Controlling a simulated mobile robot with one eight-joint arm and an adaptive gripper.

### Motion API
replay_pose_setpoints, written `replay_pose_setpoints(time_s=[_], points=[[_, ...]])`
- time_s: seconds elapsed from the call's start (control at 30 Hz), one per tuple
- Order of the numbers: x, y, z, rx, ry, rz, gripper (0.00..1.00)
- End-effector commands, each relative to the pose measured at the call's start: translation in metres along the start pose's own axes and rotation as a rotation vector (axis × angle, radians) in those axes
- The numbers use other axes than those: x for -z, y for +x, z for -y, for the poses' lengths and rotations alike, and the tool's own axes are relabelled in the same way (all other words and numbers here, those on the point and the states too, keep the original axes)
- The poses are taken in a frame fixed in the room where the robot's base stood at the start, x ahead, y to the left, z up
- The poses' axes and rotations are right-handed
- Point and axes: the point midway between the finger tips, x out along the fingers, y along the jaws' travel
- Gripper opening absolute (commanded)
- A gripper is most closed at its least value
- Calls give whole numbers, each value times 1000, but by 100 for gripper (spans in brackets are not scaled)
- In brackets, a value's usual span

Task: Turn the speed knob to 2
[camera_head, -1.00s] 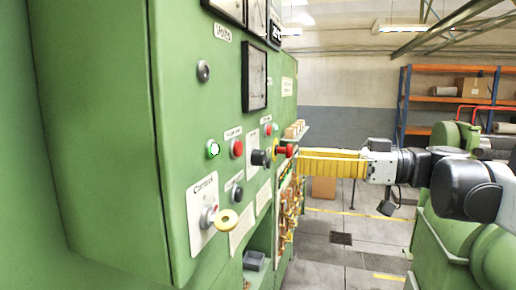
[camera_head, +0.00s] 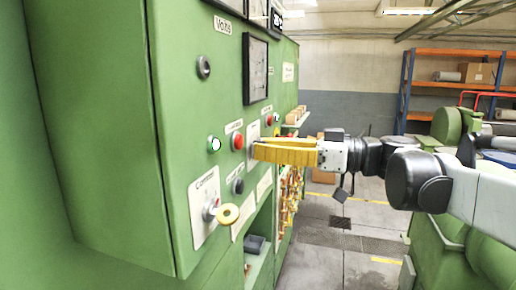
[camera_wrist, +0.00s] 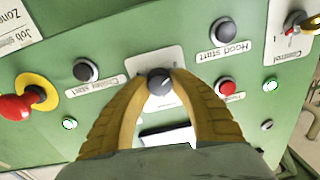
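The speed knob (camera_wrist: 159,81) is a round black knob on a white plate (camera_wrist: 150,58) in the wrist view. I take it to be the speed knob from its place between my fingertips; its lettering is too small to read. My gripper (camera_wrist: 160,76) has long yellow fingers, one on each side of the knob. The fingertips look pressed against its sides with no clear gap. In the head view my gripper (camera_head: 254,150) reaches the green panel from the right, and its fingers hide the knob.
A red emergency button on a yellow ring (camera_wrist: 30,95) lies left of the knob in the wrist view. Black buttons (camera_wrist: 86,70) (camera_wrist: 223,32) and a red button (camera_wrist: 225,87) surround it. A control switch with a yellow tag (camera_head: 228,214) sticks out lower on the panel.

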Motion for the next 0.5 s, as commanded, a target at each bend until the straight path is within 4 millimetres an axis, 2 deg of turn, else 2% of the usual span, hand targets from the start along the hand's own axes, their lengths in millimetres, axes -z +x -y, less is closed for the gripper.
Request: replay_pose_setpoints(time_s=[0.27,0.5], points=[[0,0,0,0,18,-2,0],[-1,0,0,0,124,-8,0]])
